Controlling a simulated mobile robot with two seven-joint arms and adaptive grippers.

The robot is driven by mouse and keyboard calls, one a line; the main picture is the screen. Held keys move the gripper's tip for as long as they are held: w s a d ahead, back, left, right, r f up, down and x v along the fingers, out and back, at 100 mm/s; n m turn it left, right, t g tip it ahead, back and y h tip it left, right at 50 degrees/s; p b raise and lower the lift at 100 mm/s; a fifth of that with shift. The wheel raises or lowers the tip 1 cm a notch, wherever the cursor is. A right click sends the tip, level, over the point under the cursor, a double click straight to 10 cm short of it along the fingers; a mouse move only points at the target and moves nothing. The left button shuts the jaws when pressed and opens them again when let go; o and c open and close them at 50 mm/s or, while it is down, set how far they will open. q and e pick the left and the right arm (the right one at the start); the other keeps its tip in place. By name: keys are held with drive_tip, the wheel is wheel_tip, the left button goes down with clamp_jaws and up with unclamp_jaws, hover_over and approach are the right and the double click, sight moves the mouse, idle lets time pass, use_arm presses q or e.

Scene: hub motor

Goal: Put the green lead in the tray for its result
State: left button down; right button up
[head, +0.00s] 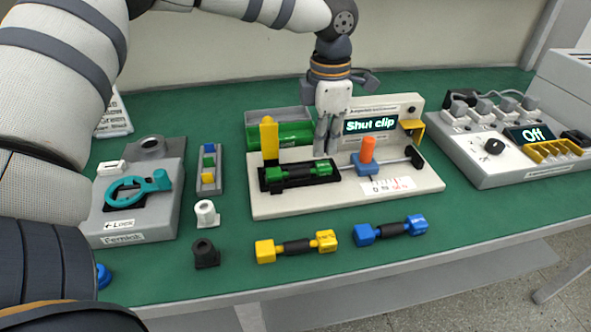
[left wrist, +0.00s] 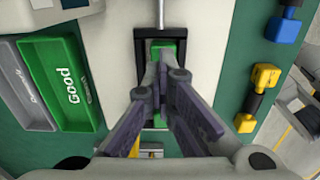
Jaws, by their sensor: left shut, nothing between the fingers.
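The green lead (head: 300,172) lies in the black cradle of the white test board (head: 400,182). Its green end also shows in the left wrist view (left wrist: 163,46). A yellow clip (head: 269,138) stands upright at the cradle's left end. The display (head: 370,125) reads "Shut clip". My left gripper (head: 328,142) is shut and empty, pointing down just behind the lead's right end; contact cannot be told. In the left wrist view its fingers hide part of the lead. The green tray (left wrist: 52,62), marked "Good", and a grey tray (left wrist: 15,75) stand behind the board. My right gripper is out of view.
An orange-handled blue switch (head: 367,152) is on the board. A yellow lead (head: 296,247) and a blue lead (head: 390,231) lie in front. A teal-handled fixture (head: 137,187) stands left, and a panel reading "Off" (head: 530,135) stands right.

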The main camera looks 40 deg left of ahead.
use_arm(q)
drive_tip(key=shift+r+p, duration=0.3)
drive_tip(key=shift+r, duration=1.05)
drive_tip(key=shift+c, duration=2)
unclamp_jaws()
